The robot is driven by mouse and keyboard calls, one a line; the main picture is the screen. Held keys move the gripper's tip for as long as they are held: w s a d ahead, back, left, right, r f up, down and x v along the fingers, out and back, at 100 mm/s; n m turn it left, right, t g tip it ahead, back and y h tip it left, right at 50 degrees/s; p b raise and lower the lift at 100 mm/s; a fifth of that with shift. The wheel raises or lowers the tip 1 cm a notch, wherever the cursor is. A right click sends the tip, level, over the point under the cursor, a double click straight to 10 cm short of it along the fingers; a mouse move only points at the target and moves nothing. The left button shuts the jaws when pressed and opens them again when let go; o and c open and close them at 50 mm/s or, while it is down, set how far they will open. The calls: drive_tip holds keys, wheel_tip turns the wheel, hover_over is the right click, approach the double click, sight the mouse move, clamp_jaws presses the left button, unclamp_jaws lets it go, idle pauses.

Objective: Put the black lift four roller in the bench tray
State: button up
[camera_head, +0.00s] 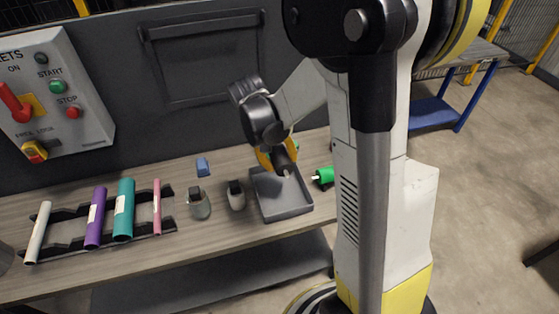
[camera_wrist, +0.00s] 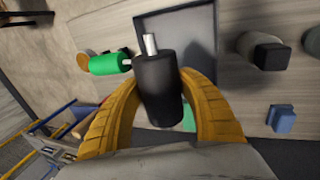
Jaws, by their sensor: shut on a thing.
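My gripper (camera_head: 278,155) is shut on the black roller (camera_head: 284,161), with its yellow fingers around it. In the wrist view the black roller (camera_wrist: 158,88) sits between the yellow fingers (camera_wrist: 160,105), its pale metal shaft pointing away from my palm. The grey bench tray (camera_head: 285,202) lies on the bench below, and the roller is over its back part in the head view. The tray (camera_wrist: 205,40) shows behind the roller in the wrist view. I cannot tell the exact height above the tray floor.
A green roller (camera_head: 324,176) lies right of the tray, and a bit of green shows behind my gripper. Two grey-and-black objects (camera_head: 236,196) and a blue block (camera_head: 203,166) stand left. A black rack (camera_head: 70,231) holds several coloured rollers. A control panel (camera_head: 48,95) is at the back left.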

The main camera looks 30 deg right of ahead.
drive_tip(key=shift+s+a, duration=0.1)
drive_tip(key=shift+a, duration=0.05)
drive_tip(key=shift+f, duration=0.1)
drive_tip(key=shift+f+b, duration=4.25)
drive_tip(key=shift+f, duration=0.65)
drive_tip(key=o, duration=1.5)
drive_tip(key=shift+r, duration=0.15)
drive_tip(key=v, duration=1.1)
drive_tip(key=shift+r, duration=0.4)
